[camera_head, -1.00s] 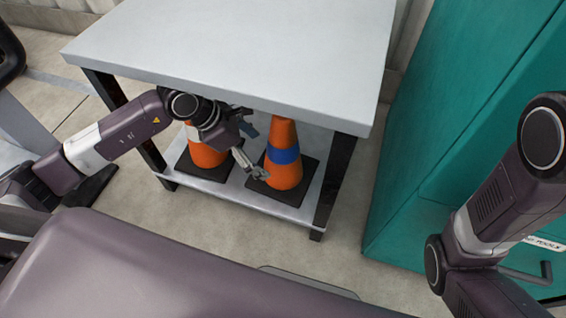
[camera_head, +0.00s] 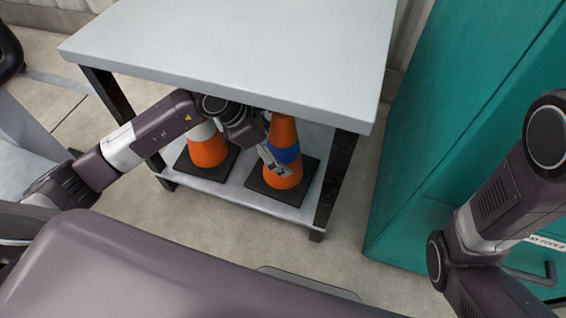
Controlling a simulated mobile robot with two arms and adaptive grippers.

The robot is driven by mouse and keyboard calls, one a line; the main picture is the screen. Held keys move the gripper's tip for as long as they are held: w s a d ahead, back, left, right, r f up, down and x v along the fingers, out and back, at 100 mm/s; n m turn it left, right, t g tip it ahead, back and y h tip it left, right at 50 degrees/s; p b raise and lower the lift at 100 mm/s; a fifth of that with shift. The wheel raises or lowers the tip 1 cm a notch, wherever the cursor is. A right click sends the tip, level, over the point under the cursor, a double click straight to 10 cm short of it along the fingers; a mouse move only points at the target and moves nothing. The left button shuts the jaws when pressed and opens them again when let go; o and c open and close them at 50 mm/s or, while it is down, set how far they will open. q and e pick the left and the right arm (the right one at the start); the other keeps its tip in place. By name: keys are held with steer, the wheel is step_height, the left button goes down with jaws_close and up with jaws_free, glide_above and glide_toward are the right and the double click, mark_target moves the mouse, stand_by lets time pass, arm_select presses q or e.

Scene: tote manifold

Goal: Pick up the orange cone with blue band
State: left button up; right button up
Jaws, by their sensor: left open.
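The orange cone with blue band (camera_head: 285,133) stands upright on its black square base on the lower shelf (camera_head: 222,192) of the table. The tabletop hides its tip. My left gripper (camera_head: 276,160) is under the tabletop at the cone's left side, open, with a finger in front of the cone's lower left part near the blue band. I cannot tell whether it touches the cone. The other finger is mostly hidden. My right arm shows at the right edge, but its gripper is out of view.
A second orange cone (camera_head: 207,151) with a white band stands to the left on the same shelf, partly behind my left arm. The white tabletop (camera_head: 235,45) is close above. Black legs (camera_head: 335,180) bound the shelf. A teal cabinet (camera_head: 440,130) stands right.

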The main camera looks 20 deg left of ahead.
arm_select(q)
steer(key=shift+f, duration=0.2)
steer(key=shift+c, duration=0.5)
steer(key=c, duration=2.1)
